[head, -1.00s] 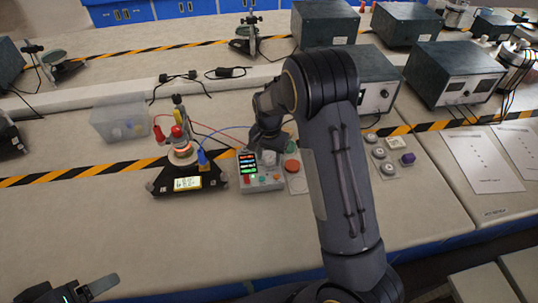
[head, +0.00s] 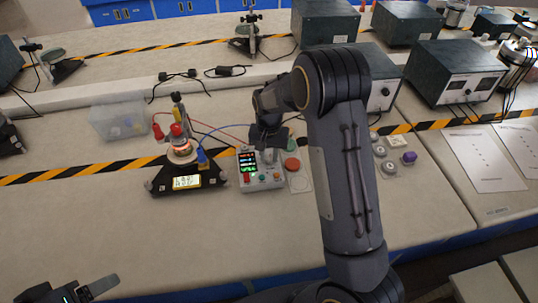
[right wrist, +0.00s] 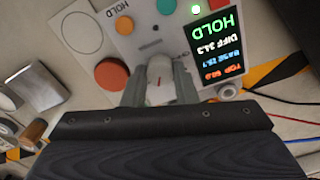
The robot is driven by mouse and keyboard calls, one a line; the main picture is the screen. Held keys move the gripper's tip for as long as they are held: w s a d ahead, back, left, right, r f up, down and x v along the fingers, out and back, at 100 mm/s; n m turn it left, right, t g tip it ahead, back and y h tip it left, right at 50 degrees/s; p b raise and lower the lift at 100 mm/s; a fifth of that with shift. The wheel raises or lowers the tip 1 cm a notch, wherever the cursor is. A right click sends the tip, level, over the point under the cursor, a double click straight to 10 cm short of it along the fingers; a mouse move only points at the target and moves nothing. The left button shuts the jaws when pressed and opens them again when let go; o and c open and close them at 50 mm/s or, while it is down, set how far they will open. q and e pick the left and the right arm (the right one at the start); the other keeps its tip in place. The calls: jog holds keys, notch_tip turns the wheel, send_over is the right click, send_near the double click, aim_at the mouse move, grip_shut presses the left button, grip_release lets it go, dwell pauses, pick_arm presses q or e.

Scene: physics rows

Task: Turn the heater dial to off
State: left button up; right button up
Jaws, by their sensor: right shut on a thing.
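The heater control box (head: 262,182) stands on the bench with a lit display (head: 248,162). In the right wrist view the display (right wrist: 217,42) reads HOLD at the top, with a green light beside it. My right gripper (right wrist: 160,86) is over the box, its fingers shut on the pale grey dial (right wrist: 160,72), one on each side. A red mark shows on the dial's top. In the head view my right gripper (head: 268,150) partly hides the dial. My left gripper (head: 92,288) is at the bottom left, away from the box; its opening is unclear.
Left of the box, a black stand (head: 187,182) has a glowing coil and red and blue leads. A clear bin (head: 118,120) stands behind it. A red button (head: 292,164) and loose knobs (head: 388,166) lie to the right. The front bench is clear.

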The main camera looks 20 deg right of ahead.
jog(key=n+b, duration=0.1)
jog(key=n, duration=0.5)
jog(key=shift+n+b, duration=0.3)
jog(key=shift+b, duration=0.05)
jog(key=n+b, duration=0.1)
jog(key=n, duration=1)
jog(key=shift+n, duration=0.3)
jog(key=n, duration=0.5)
jog(key=shift+n, duration=0.4)
jog(key=shift+p, duration=0.3)
jog(key=o, duration=1)
